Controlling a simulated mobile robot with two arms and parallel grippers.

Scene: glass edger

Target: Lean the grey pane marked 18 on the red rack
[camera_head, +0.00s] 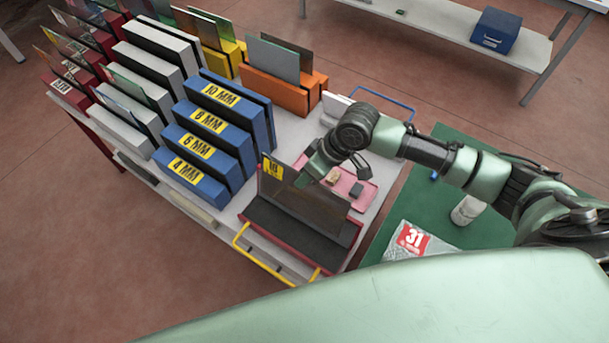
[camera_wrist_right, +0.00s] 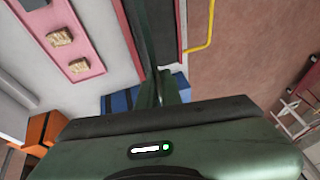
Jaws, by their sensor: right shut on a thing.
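The grey pane (camera_head: 312,208) is dark and see-through, with a yellow label reading 18 at its upper left corner. It stands nearly upright over the red rack (camera_head: 283,236), which has a dark grey bed. My right gripper (camera_head: 306,174) is shut on the pane's upper edge, near the label. In the right wrist view the pane (camera_wrist_right: 141,40) shows nearly edge-on, running up from between the fingers (camera_wrist_right: 158,92). I cannot tell whether its lower edge touches the rack bed. My left gripper is not in view.
A pink tray (camera_head: 366,200) with small blocks lies just behind the pane. Blue slotted racks (camera_head: 240,140) stand to the left, with white, orange and yellow ones beyond. A yellow handle (camera_head: 270,268) edges the cart. A green table (camera_head: 385,238) with a 31 packet (camera_head: 412,240) is at right.

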